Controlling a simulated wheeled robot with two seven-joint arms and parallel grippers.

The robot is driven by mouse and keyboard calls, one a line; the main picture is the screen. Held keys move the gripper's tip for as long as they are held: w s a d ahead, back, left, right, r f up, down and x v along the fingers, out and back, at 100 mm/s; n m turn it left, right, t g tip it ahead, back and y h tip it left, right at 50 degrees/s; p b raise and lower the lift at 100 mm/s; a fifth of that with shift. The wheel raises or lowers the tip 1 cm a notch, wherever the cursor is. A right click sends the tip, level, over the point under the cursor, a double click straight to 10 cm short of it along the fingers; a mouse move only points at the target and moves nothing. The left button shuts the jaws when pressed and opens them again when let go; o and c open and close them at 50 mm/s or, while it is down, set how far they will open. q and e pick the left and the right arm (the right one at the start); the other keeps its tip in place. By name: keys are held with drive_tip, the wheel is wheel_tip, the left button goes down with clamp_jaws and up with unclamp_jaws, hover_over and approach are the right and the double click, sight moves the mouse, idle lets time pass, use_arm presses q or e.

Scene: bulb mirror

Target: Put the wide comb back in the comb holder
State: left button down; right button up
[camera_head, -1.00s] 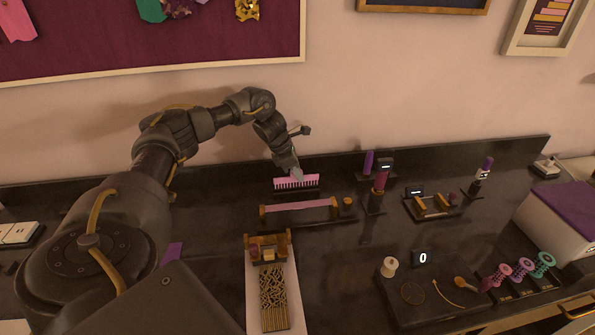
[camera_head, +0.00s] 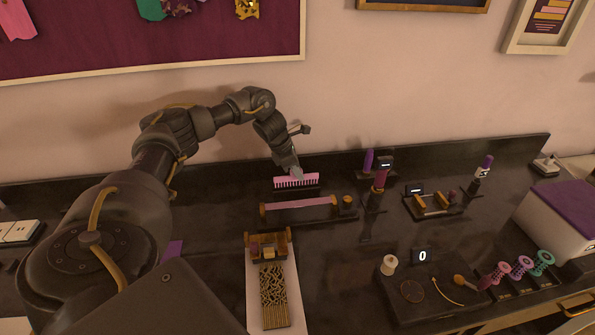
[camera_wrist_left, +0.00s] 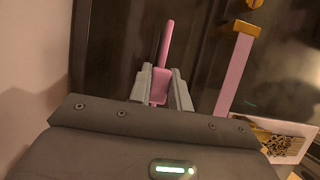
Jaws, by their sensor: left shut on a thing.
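The wide comb (camera_head: 297,181) is pink and sits level near the wall, teeth down. My left gripper (camera_head: 296,173) is above it and shut on its back edge. In the left wrist view the comb (camera_wrist_left: 164,45) shows edge-on as a pink strip between the two fingers of the gripper (camera_wrist_left: 161,88). A low dark block, which looks like the comb holder (camera_head: 296,190), lies right under the teeth. I cannot tell whether the teeth are inside it or just above it. My right gripper is not in view.
A pink band on a dark stand (camera_head: 300,205) lies just in front of the comb. A white tray with brass pins (camera_head: 257,300) is nearer. Purple-topped upright items (camera_head: 368,163) stand to the right. The wall is close behind.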

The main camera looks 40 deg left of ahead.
use_arm(q)
drive_tip(key=shift+f, duration=0.2)
drive_tip(key=shift+f+b, duration=0.65)
drive_tip(key=shift+f, duration=0.15)
drive_tip(key=shift+f+b, duration=0.4)
drive_tip(key=shift+f, duration=0.15)
drive_tip(key=c, duration=1.2)
unclamp_jaws()
drive_tip(key=b+v, duration=0.1)
drive_tip(key=v, duration=0.9)
drive_tip(key=shift+s+a+r, duration=0.1)
drive_tip(key=shift+s+r, duration=0.05)
drive_tip(key=shift+r, duration=0.25)
